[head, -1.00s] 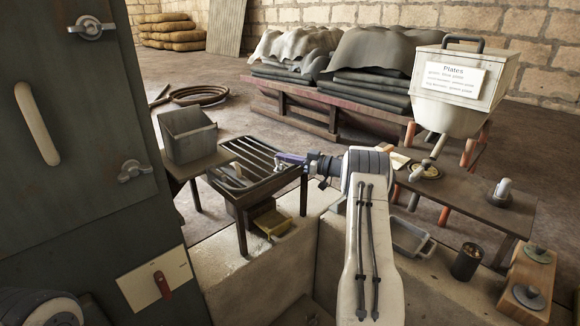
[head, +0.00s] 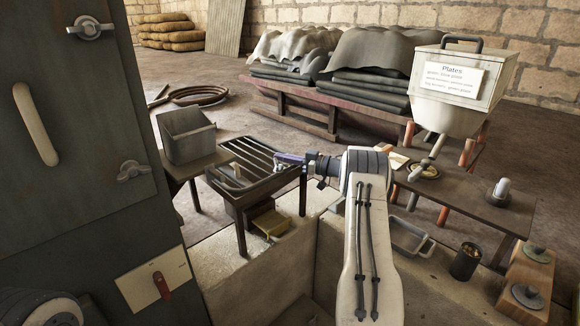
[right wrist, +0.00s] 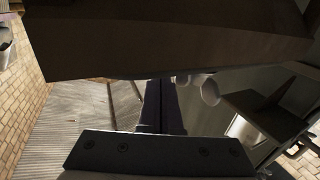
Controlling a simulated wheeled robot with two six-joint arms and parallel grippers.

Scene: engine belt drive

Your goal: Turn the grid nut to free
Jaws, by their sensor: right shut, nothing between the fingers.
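A slatted metal grid (head: 262,160) lies on a dark, low stand in the head view. My left gripper is not in view.
A grey open box (head: 188,137) stands left of the grid. A tall dark cabinet (head: 75,190) with wing nuts fills the left side. A low wooden table (head: 465,195) and a white hopper (head: 455,95) stand to the right. A pale low wall runs in front.

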